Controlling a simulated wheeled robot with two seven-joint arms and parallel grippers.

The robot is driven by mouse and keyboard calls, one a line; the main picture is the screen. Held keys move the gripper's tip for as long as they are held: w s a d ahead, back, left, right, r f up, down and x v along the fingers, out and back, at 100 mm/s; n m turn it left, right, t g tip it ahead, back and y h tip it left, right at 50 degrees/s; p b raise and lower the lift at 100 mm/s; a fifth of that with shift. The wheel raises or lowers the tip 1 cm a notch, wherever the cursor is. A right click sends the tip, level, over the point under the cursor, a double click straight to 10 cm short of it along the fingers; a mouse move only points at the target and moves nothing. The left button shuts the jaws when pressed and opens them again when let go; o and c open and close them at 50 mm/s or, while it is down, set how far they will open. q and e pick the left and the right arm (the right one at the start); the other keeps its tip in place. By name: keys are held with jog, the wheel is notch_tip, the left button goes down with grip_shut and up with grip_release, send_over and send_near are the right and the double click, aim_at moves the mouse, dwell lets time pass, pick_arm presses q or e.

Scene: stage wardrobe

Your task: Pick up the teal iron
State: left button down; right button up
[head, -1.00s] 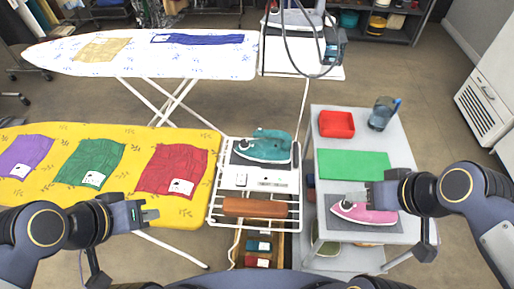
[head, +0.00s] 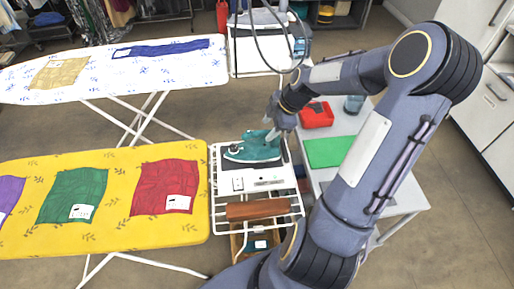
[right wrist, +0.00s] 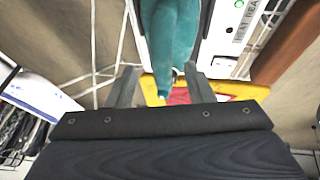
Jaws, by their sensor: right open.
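The teal iron (head: 254,148) rests on the white rack at the end of the yellow ironing board. My right gripper (head: 272,135) is at the iron's right end in the head view, reaching in from above. In the right wrist view the jaws (right wrist: 160,76) stand apart, with the teal iron's narrow part (right wrist: 172,45) showing between them, nearer the right finger. Whether a finger touches it I cannot tell. My left gripper is out of view.
The white rack (head: 238,184) also carries a brown roll (head: 258,210). The yellow ironing board (head: 120,222) with folded cloths is to its left.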

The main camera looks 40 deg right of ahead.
aim_at(263, 131)
jog(key=x, duration=0.4)
jog(key=shift+a+f+p, duration=0.15)
jog(key=shift+a+p, duration=0.15)
jog(key=shift+c, duration=0.2)
jog(key=shift+w, duration=0.1)
grip_shut()
jog(key=shift+d+r, duration=0.1)
jog(key=shift+r, duration=0.45)
notch_tip(263, 131, up, 3)
jog(key=shift+f+b, duration=0.2)
jog(key=shift+b, duration=0.35)
jog(key=s+a+r+b, duration=0.1)
jog(key=s+a+r, duration=0.2)
jog(key=s, duration=0.3)
jog(key=s+a+r+b, duration=0.1)
jog(key=s+a+r, duration=0.2)
jog(key=s+r, duration=0.3)
jog(key=shift+s+a+r, duration=0.2)
jog(key=shift+a, duration=0.2)
